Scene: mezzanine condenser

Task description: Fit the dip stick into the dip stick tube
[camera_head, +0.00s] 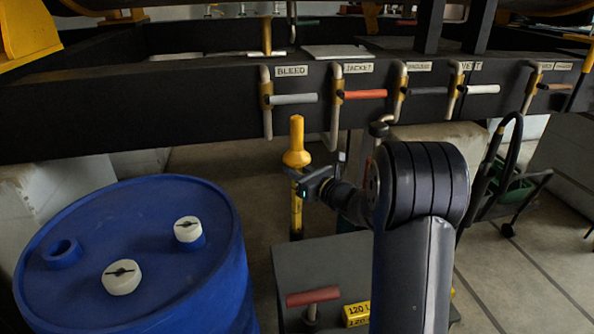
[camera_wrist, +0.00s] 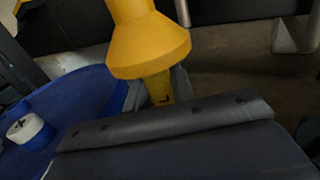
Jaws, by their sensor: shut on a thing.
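The yellow dip stick (camera_head: 297,158) stands roughly upright in the head view, with a round flared collar below its handle. My gripper (camera_head: 300,184) is shut on its stem just below the collar. In the wrist view the collar (camera_wrist: 150,48) fills the upper middle, and the stem with a dark mark runs down between the fingers (camera_wrist: 158,88). The yellow stem continues below my gripper in the head view, reaching down near the back edge of a grey box. Its lower tip is not clear. I cannot tell which opening is the dip stick tube.
A blue drum (camera_head: 140,290) stands at left, with two white caps and an open bung (camera_head: 62,252). A grey box (camera_head: 340,258) with a red handle (camera_head: 313,296) is below. A black beam (camera_head: 120,105) with labelled valves crosses behind. A hose trolley (camera_head: 500,180) stands right.

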